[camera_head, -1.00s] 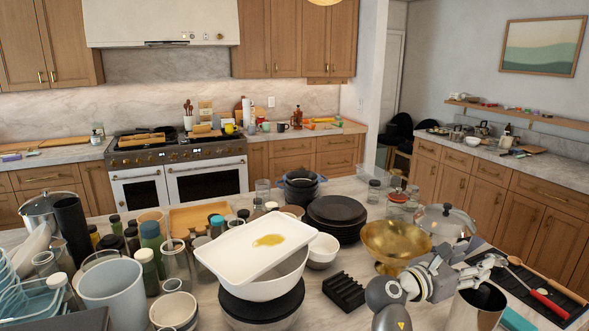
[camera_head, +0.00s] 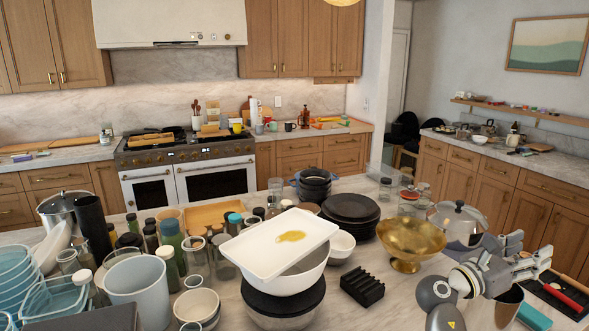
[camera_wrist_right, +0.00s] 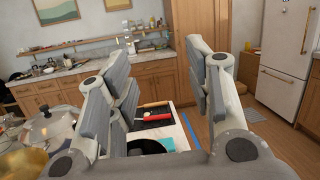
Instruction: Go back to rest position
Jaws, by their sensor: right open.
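My right gripper (camera_head: 531,250) is at the right of the head view, above the right end of the island, past the gold bowl. Its two grey fingers are spread apart with nothing between them. In the right wrist view the open fingers (camera_wrist_right: 165,95) stand wide apart, with the island's end and the floor seen beyond. My left gripper is not in view.
The island is crowded. A gold bowl (camera_head: 408,238), a steel pot (camera_head: 455,222), a black rack (camera_head: 362,288) and a white tray (camera_head: 262,255) on bowls stand left of the gripper. A red-handled utensil (camera_wrist_right: 155,117) lies on a dark mat.

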